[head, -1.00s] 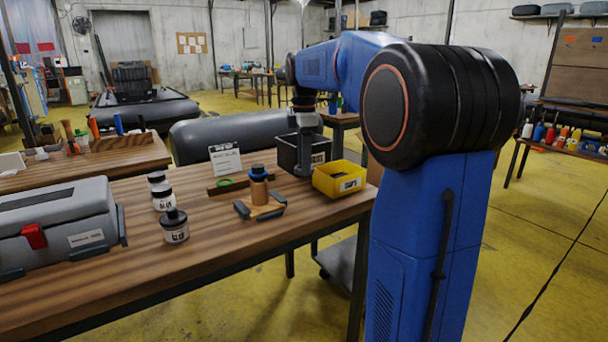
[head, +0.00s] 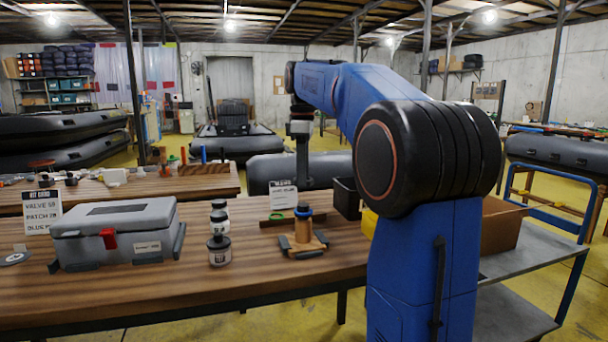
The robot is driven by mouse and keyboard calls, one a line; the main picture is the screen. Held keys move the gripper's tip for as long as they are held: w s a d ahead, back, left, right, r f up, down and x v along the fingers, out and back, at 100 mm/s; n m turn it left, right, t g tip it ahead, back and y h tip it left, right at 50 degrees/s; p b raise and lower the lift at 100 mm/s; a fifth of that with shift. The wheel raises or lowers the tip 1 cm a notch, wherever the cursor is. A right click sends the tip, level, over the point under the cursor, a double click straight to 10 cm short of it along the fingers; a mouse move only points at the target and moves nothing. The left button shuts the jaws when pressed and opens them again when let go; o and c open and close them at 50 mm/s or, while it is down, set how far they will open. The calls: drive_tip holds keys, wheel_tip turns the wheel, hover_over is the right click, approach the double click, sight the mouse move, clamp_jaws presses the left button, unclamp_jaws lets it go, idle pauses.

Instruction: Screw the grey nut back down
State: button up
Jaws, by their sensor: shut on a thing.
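I cannot pick out the grey nut by itself. The fingertips are small and partly lost against the sign behind.
A grey toolbox (head: 115,232) stands left on the bench (head: 170,290); dark-lidded jars (head: 219,250) stand between it and the post. A sign (head: 284,196) and a green ring (head: 277,217) are behind the post. A black bin (head: 346,198) is right; my arm partly hides a yellow bin (head: 369,222).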

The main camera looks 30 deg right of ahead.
sight(303, 204)
drive_tip(key=shift+f, duration=2.75)
drive_tip(key=shift+f, duration=0.9)
idle(1.8)
drive_tip(key=m, duration=0.4)
drive_tip(key=shift+m, duration=0.8)
drive_tip(key=m, duration=0.3)
drive_tip(key=shift+m, duration=1.4)
